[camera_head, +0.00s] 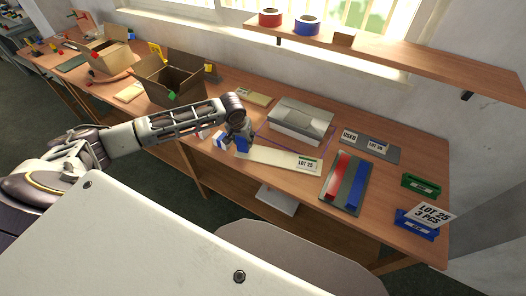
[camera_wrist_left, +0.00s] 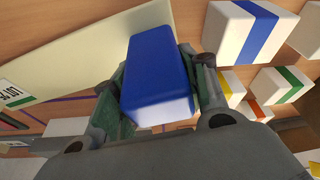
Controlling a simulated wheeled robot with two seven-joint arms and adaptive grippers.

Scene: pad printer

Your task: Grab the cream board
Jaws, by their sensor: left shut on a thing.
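The cream board (camera_head: 272,157) lies flat on the bench with a LOT 25 card (camera_head: 307,164) at its right end. It also shows in the left wrist view (camera_wrist_left: 85,50), running along the upper left, beside my fingers. My left gripper (camera_head: 239,139) is at the board's left end. In the left wrist view my left gripper (camera_wrist_left: 158,95) is shut on a white block with a blue face (camera_wrist_left: 155,70), which overlaps the board's edge in the picture. I cannot tell whether the block touches the board or bench. My right gripper is not in view.
White blocks with coloured bands (camera_wrist_left: 247,30) sit close to my left gripper. Right of the board are a red, grey and blue striped panel (camera_head: 346,182) and a blue holder (camera_head: 416,225). A grey-white box (camera_head: 300,122) stands behind. An open carton (camera_head: 172,82) stands left.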

